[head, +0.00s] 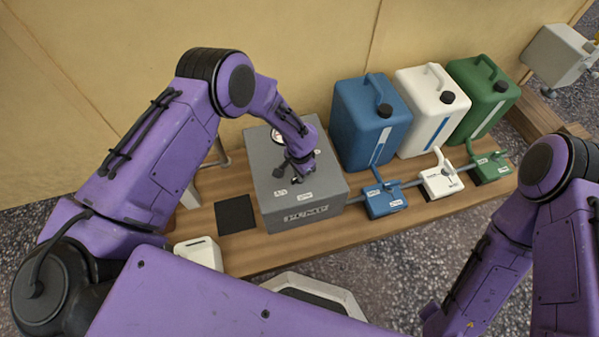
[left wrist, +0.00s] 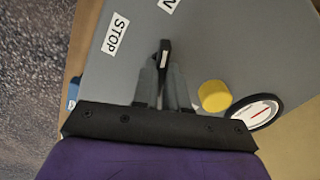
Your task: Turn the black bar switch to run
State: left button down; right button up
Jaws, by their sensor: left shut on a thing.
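The black bar switch (left wrist: 164,52) is on top of the grey box (head: 268,190), which bears a raised word on its front. My left gripper (head: 301,167) is over the box top, pointing down. In the left wrist view its fingers (left wrist: 163,78) are shut on the bar, so only the bar's end shows. The switch is hidden by my gripper in the head view.
A yellow button (left wrist: 214,95) and a round gauge (left wrist: 253,112) are beside the switch. Blue (head: 365,130), white (head: 425,115) and green (head: 478,100) canisters stand right of the box, with piped valve blocks before them. A black mat (head: 235,214) lies left.

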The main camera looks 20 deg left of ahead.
dwell(0.4)
pick_arm(q)
jog(key=c, duration=1.2)
grip_release()
jog(key=shift+o, duration=0.2)
notch_tip(320, 180, up, 11)
jog(key=p, duration=0.2)
jog(key=shift+f+p, duration=0.2)
jog(key=shift+p, duration=0.2)
